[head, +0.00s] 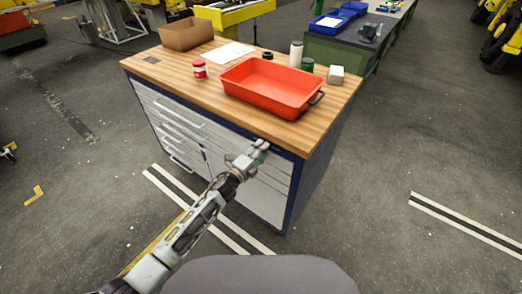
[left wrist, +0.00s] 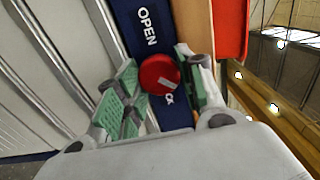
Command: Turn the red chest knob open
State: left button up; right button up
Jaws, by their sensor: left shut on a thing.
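The red chest knob (left wrist: 160,74) shows in the left wrist view as a round red cap with a small pale mark. It sits on the dark blue strip (left wrist: 138,28) near the chest's top edge, with the word OPEN beside it and other lettering partly covered. My left gripper (left wrist: 157,84) has its green-padded fingers on either side of the knob and is shut on it. In the head view my left gripper (head: 262,147) is at the front of the chest (head: 262,197), just under the worktop, and hides the knob. My right gripper is not in view.
On the wooden worktop (head: 190,90) stand a red-orange tray (head: 268,88), a cardboard box (head: 186,34), a red and white jar (head: 200,70) and several small containers. White drawers with bar handles fill the chest's front.

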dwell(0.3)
pick_arm(q)
jog(key=o, duration=1)
jog(key=v, duration=1.2)
dwell(0.8)
